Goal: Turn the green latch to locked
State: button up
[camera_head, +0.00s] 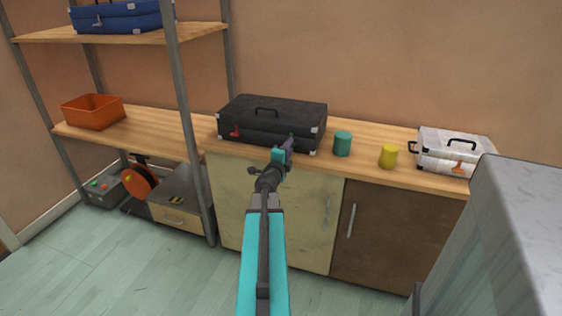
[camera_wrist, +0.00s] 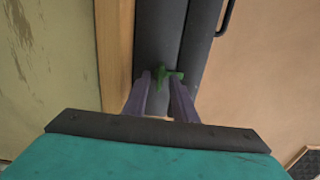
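The black case (camera_head: 270,112) lies on the wooden counter, with a red latch (camera_head: 235,131) at the left of its front. The green latch (camera_wrist: 165,76) sits on the dark case front in the wrist view, just ahead of and between my fingertips. In the head view it is mostly hidden behind my gripper (camera_head: 289,144), near the right of the case front. My gripper also shows in the wrist view (camera_wrist: 159,82); its two fingers are apart, with a gap between them. I cannot tell whether either finger touches the latch.
A teal cup (camera_head: 342,143) and a yellow cup (camera_head: 388,156) stand right of the case. A white case (camera_head: 447,150) with an orange latch is farther right. A shelf post (camera_head: 186,120) rises left of the counter. A grey block (camera_head: 520,230) fills the lower right.

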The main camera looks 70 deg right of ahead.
jog(key=a+p, duration=0.2)
jog(key=a, duration=0.6)
jog(key=shift+s, duration=0.25)
jog(key=p, duration=0.3)
jog(key=shift+a+r+p, duration=0.1)
jog(key=shift+a+p, duration=0.15)
jog(key=shift+p, duration=0.1)
jog(key=a+p, duration=0.1)
jog(key=p, duration=0.5)
jog(key=shift+a, duration=0.4)
jog(key=shift+s+a+p, duration=0.15)
jog(key=shift+a+p, duration=1.25)
jog(key=shift+a, duration=0.05)
